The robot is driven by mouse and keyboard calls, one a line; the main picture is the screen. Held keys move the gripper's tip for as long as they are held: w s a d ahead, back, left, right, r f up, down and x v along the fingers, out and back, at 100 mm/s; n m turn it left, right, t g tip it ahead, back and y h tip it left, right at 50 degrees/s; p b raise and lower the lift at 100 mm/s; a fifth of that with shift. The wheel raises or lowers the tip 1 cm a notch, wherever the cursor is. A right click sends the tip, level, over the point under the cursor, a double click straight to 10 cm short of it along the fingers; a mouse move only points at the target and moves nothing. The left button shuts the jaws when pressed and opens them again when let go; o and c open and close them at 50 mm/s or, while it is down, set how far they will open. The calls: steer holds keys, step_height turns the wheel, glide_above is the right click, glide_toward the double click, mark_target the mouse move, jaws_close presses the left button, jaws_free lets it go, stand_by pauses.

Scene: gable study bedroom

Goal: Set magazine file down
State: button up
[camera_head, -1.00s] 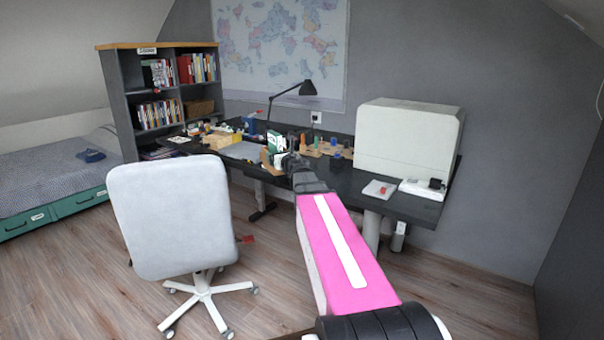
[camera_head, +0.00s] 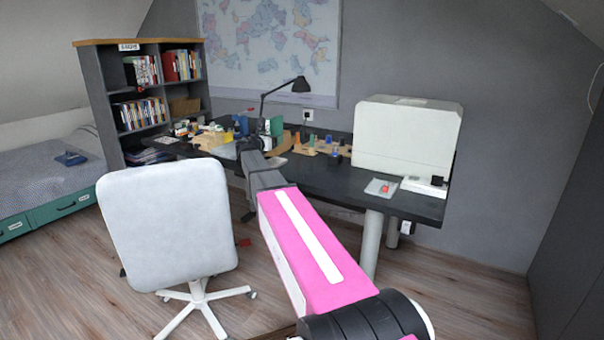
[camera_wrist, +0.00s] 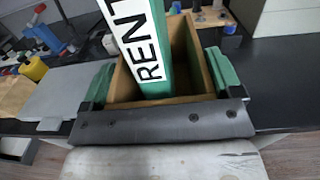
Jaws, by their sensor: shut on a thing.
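The magazine file is an open-topped wooden box (camera_wrist: 203,62) in the wrist view. A green binder (camera_wrist: 158,86) with a white spine reading "RENT" stands tilted inside it. My gripper (camera_wrist: 162,82) has a green finger on each side of the box and is shut on it. In the head view my gripper (camera_head: 257,143) is over the dark desk (camera_head: 330,178), with part of the tan file (camera_head: 277,154) and the green binder (camera_head: 277,126) showing beside it. My arm hides the rest. I cannot tell whether the file's base touches the desk.
A flat grey thing (camera_wrist: 50,93) lies left of the file in the wrist view. Small bottles in a wooden rack (camera_head: 325,147) stand to its right. A large white box (camera_head: 405,139) fills the desk's right end. A white chair (camera_head: 167,220) stands in front, left of my arm.

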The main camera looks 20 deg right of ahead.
steer(key=shift+g, duration=0.3)
steer(key=shift+s+d+f, duration=0.9)
steer(key=shift+d+f, duration=0.8)
steer(key=shift+f, duration=0.1)
steer(key=shift+s+d+f, duration=0.9)
steer(key=shift+d+f, duration=0.75)
steer(key=shift+f, duration=0.2)
steer(key=shift+s+d+f, duration=0.9)
steer(key=shift+d+f, duration=0.8)
steer(key=shift+f, duration=0.1)
steer(key=shift+f, duration=0.15)
steer(key=o, duration=0.8)
steer(key=shift+o, duration=0.2)
